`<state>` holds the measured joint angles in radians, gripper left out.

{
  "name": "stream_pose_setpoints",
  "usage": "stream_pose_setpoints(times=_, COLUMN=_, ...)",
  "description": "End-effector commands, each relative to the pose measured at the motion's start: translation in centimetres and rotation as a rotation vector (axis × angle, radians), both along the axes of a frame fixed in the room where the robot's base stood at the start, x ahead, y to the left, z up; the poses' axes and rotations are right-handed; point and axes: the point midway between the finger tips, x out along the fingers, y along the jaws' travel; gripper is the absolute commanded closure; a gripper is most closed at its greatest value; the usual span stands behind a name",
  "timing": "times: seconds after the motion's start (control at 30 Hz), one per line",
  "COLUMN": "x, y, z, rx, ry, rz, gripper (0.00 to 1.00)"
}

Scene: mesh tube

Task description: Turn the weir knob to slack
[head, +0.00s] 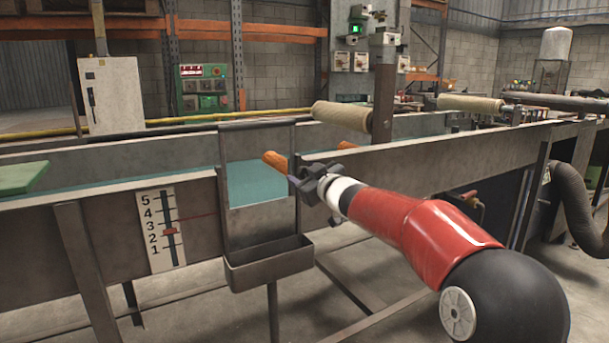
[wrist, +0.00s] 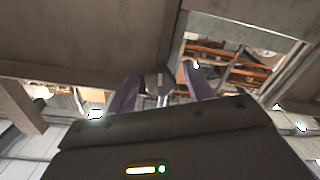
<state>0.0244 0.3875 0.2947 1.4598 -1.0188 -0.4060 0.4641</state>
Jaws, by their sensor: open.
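In the wrist view a dark, faceted knob (wrist: 158,80) with a pale line on its face sits at the bottom of a brown metal post. My gripper (wrist: 161,74) is open, with one purple-grey finger on each side of the knob and gaps visible between. I cannot tell whether the fingertips reach around it in depth. In the head view my gripper (head: 306,181) is at the right-hand post of the weir frame, and the knob cannot be made out apart from it. The weir plate (head: 262,217) stands in the channel. A white scale (head: 162,228) carries a red marker between 2 and 3.
An orange handle (head: 276,161) sticks out just left of my gripper. A grey trough (head: 270,263) hangs below the weir. The channel side wall (head: 440,175) runs behind my arm. A green pad (head: 22,177) lies at far left.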

Motion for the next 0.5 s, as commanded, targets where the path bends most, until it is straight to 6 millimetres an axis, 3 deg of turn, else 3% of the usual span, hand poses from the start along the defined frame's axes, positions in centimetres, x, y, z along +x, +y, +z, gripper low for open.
stream_pose_setpoints(times=0.3, x=-4.3, y=-2.9, z=0.0, rx=-0.002, ry=-0.001, rz=-0.002, gripper=0.48)
stream_pose_setpoints(times=0.5, x=-6.0, y=-4.0, z=0.0, rx=-0.001, ry=0.000, rz=-0.001, gripper=0.48)
